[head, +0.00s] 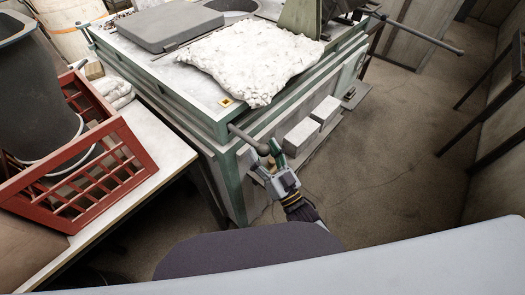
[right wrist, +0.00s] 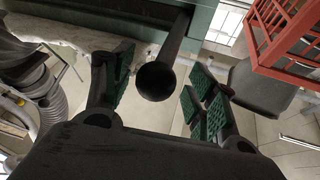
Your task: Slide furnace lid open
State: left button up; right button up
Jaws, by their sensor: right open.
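The furnace (head: 185,105) is a white box with a green metal frame. A flat grey lid (head: 165,25) lies on its top, beside a round opening (head: 232,5). A dark rod with a rounded end, the handle (head: 247,139), sticks out from the furnace's near corner. My right gripper (head: 266,158) is open at the rod's end. In the right wrist view, the handle's round end (right wrist: 156,81) shows between the two green-padded fingers, with gaps on both sides. My left gripper is not in view.
A lumpy white blanket (head: 250,60) covers part of the furnace top. Another rod (head: 425,38) sticks out at the far right.

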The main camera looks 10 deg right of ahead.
jog(key=v, duration=1.1)
jog(key=shift+s, duration=0.4)
jog(key=shift+w+f, duration=0.1)
dwell(0.4)
